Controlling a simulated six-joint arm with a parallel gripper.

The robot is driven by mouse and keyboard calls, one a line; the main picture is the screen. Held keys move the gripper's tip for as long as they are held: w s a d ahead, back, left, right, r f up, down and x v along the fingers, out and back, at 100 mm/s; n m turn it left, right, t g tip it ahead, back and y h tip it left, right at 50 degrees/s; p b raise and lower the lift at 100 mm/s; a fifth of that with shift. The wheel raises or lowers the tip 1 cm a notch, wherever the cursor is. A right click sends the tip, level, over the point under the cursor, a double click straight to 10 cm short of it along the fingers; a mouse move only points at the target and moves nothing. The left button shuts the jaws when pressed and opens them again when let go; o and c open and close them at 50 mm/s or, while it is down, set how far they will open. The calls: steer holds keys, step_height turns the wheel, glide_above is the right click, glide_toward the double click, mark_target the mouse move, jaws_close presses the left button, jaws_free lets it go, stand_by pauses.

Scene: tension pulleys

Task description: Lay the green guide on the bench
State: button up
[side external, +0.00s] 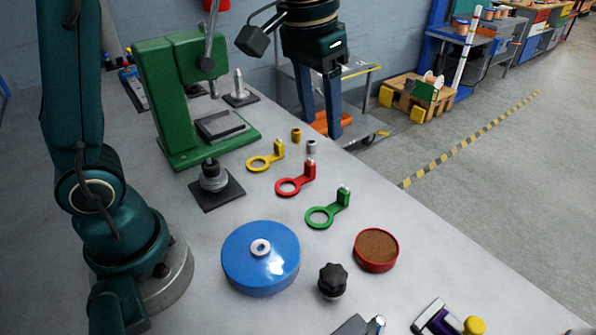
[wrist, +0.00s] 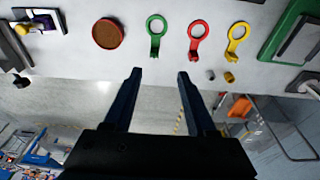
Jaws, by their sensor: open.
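The green guide (side external: 342,198) is a flat ring with an upright tab topped by a silver pin. It rests on the grey bench (side external: 420,270), ring down, between the red guide (side external: 309,172) and a red-rimmed tub. The green guide also shows near the top of the wrist view (wrist: 155,44), uncovered and upright in the picture. My gripper (side external: 320,128) is open and empty, with its two blue fingers pointing down at the bench's far side, beyond the guides. In the wrist view its fingertips (wrist: 159,74) are apart, with floor showing between them.
A yellow guide (side external: 278,150) stands beyond the red one, near two small bushings (side external: 296,135). A blue pulley (side external: 280,275), black knob (side external: 332,281) and red-rimmed tub (side external: 376,250) surround the green guide's near side. A green press (side external: 178,100) stands behind.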

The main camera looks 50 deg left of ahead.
steer(key=s+f+t, duration=0.1)
steer(key=s, duration=0.5)
steer(key=s+a+f+t, duration=0.1)
steer(key=s+t, duration=0.1)
steer(key=s, duration=0.5)
steer(key=shift+s+a+f+t, duration=0.3)
